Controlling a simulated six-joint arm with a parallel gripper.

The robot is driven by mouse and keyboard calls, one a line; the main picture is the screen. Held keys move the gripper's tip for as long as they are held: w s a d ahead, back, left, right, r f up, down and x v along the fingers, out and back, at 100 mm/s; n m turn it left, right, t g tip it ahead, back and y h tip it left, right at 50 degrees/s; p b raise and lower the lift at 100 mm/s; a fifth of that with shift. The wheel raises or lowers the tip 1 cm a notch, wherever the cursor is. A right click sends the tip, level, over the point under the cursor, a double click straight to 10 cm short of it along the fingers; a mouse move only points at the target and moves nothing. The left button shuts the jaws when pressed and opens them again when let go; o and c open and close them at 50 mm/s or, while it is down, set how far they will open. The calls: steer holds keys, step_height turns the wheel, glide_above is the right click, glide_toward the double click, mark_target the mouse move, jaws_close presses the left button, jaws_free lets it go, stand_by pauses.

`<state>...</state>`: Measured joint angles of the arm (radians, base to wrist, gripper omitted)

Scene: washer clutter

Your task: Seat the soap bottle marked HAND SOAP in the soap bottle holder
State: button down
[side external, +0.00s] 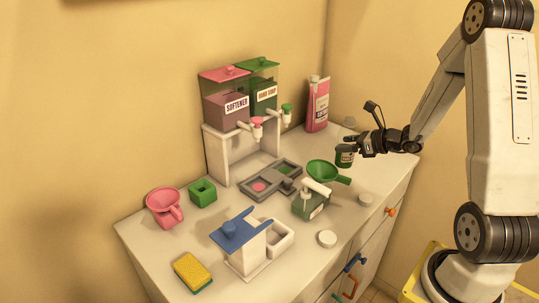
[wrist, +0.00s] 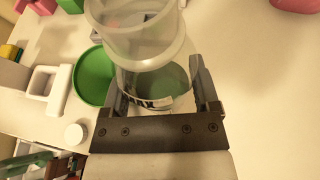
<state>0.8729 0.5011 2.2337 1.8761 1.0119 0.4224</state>
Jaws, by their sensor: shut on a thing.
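A small green soap bottle (side external: 309,207) with a white pump head stands on the counter in the side view. Its label is too small to read. My gripper (side external: 347,150) is up at the right, behind and to the right of that bottle, apart from it. It is shut on a cup (side external: 344,159) with green liquid inside. In the wrist view my gripper (wrist: 158,105) has its two fingers on either side of this clear cup (wrist: 150,60), which bears the letters MAX. A white open box (side external: 278,239) at the front may be the bottle holder; I cannot tell.
Two dispensers (side external: 240,98), one marked SOFTENER, stand at the back. White caps (side external: 327,239) lie near the front edge.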

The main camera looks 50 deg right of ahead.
steer(key=w+d+f, duration=0.2)
steer(key=w+f, duration=0.3)
steer(key=f, duration=0.1)
steer(key=shift+w+d, duration=0.2)
steer(key=shift+d, duration=0.05)
steer(key=shift+w+d+f, duration=0.1)
steer(key=shift+w+f, duration=0.05)
steer(key=shift+f, duration=0.75)
steer(key=shift+w+d+f, duration=0.1)
steer(key=shift+f, duration=0.8)
steer(key=shift+f, duration=0.15)
jaws_free()
steer(key=shift+a, duration=0.1)
